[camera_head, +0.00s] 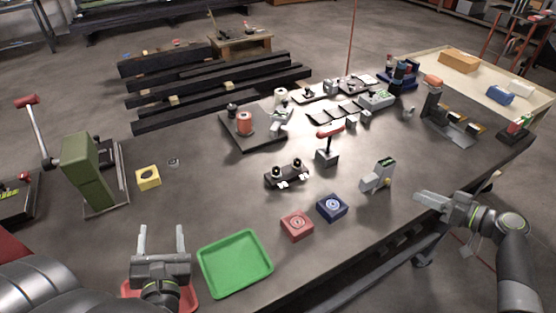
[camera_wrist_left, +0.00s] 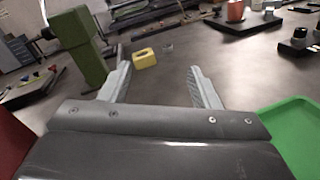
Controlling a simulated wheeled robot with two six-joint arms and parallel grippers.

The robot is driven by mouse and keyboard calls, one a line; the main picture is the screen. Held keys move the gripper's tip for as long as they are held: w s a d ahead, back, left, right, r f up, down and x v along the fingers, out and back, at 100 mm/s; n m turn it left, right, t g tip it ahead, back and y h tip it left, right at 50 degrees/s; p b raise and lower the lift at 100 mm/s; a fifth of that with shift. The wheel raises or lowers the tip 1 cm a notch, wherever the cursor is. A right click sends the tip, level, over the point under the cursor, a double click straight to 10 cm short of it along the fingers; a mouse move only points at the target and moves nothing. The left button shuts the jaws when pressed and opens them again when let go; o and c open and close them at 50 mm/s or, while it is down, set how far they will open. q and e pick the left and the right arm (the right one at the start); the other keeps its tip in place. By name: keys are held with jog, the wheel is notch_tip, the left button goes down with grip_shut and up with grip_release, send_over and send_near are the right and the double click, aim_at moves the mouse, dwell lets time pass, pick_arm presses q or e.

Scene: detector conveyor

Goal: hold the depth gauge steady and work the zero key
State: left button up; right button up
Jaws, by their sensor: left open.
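The likely depth gauge is a small grey device (camera_head: 378,176) with a green display on top and a yellow round part low on its side. It stands upright on the table at centre right, and I cannot make out a zero key. My right gripper (camera_head: 417,198) is in front and to the right of it, apart from it, fingers pointing left; their gap is unclear. My left gripper (camera_head: 161,232) is open and empty at the table's front left, far from the gauge. Its spread fingers also show in the left wrist view (camera_wrist_left: 158,75).
A green tray (camera_head: 201,262) lies right of my left gripper. A red block (camera_head: 297,225) and a blue block (camera_head: 332,208) sit left of the gauge. A red-handled stand (camera_head: 327,157) is behind it. A green press (camera_head: 85,172) and yellow block (camera_head: 148,184) are at left.

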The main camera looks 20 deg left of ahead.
pick_arm(q)
jog(key=w+d+t+h, duration=0.1)
jog(key=w+d+t, duration=0.1)
jog(key=w, duration=0.1)
notch_tip(320, 180, up, 5)
jog(key=n+g+h, duration=0.4)
jog(key=n+h, duration=1.5)
jog(key=n, duration=0.5)
send_over(382, 164)
jog(key=s+a, duration=0.9)
jog(key=s, duration=0.3)
jog(key=x, duration=1.7)
jog(key=shift+f, duration=0.15)
jog(key=shift+s, duration=0.1)
